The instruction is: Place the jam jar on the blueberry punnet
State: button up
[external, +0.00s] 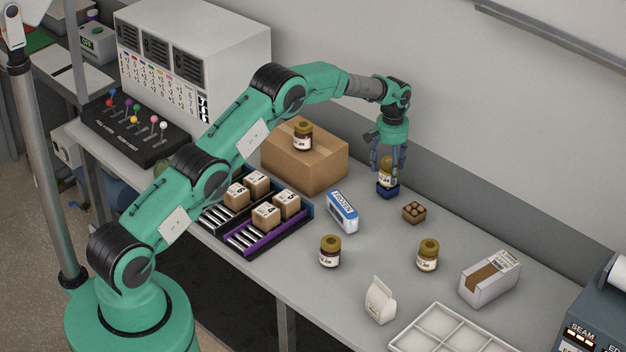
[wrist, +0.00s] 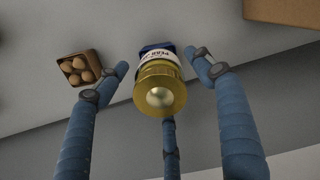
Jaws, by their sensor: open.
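A jar with a gold lid and white label (external: 387,176) stands upright on a small blue container (external: 388,191), which looks like the blueberry punnet, near the back of the table. My gripper (external: 388,168) points down over this jar with its fingers around it. In the wrist view my gripper (wrist: 160,66) is open, with gaps between the side fingers and the jar (wrist: 160,84). A bit of the blue punnet (wrist: 157,47) shows beyond the jar; most of it is hidden.
Other gold-lidded jars stand on the cardboard box (external: 318,160), at the table's middle (external: 330,252) and to the right (external: 427,256). An egg carton (external: 414,212) sits right of the punnet. A frozen-food box (external: 342,212) lies to the left. A white divided tray (external: 450,335) is at the front.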

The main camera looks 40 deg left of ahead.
notch_tip(320, 180, up, 10)
jog(key=shift+r, duration=0.1)
dwell(0.4)
dwell(0.6)
